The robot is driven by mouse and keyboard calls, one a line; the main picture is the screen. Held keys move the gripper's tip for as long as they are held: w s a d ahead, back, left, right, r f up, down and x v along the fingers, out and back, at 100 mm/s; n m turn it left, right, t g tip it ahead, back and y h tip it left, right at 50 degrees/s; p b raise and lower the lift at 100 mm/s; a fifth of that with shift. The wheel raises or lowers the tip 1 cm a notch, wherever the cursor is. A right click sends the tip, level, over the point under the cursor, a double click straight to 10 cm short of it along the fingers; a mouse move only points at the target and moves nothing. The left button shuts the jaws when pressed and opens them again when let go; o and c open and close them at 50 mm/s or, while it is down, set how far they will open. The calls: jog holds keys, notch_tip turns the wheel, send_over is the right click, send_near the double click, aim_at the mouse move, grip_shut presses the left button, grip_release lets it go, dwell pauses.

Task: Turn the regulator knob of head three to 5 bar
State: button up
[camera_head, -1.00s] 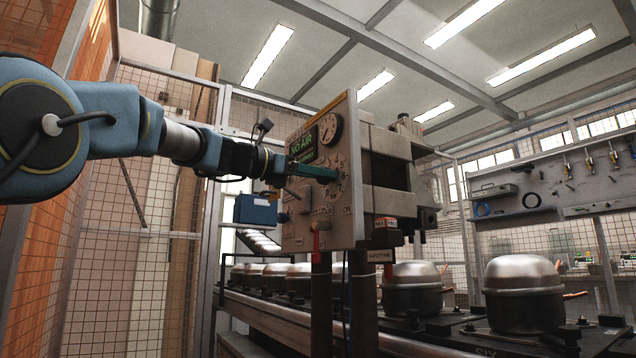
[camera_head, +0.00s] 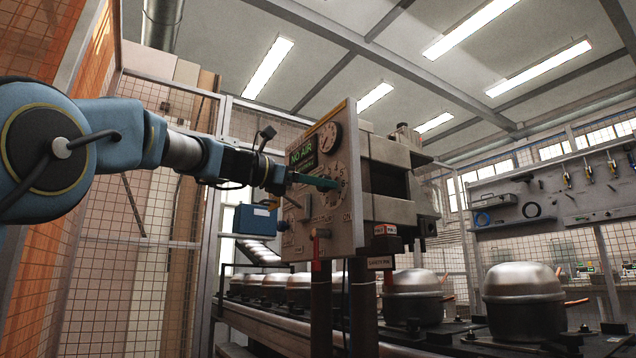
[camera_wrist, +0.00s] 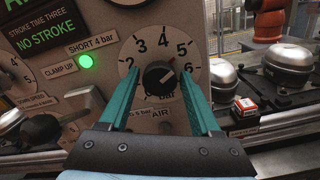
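The black regulator knob (camera_wrist: 158,76) sits in the middle of a pale dial marked 2 to 6 in the wrist view. My gripper (camera_wrist: 159,72) is open, with one teal finger on each side of the knob and visible gaps between. In the head view my gripper (camera_head: 338,184) is at the front of the control panel (camera_head: 338,235) and hides the knob. A sign by the green lamp (camera_wrist: 86,62) reads "SHORT 4 bar".
A lever with a dark knob (camera_wrist: 42,131) stands out at lower left in the wrist view. Compressor pots (camera_head: 522,298) line the conveyor at right.

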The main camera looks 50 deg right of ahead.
jog(key=shift+o, duration=1.1)
jog(key=shift+a, duration=0.1)
jog(key=b+v, duration=0.1)
jog(key=v, duration=0.9)
jog(key=shift+w+a, duration=0.15)
jog(key=shift+a, duration=0.2)
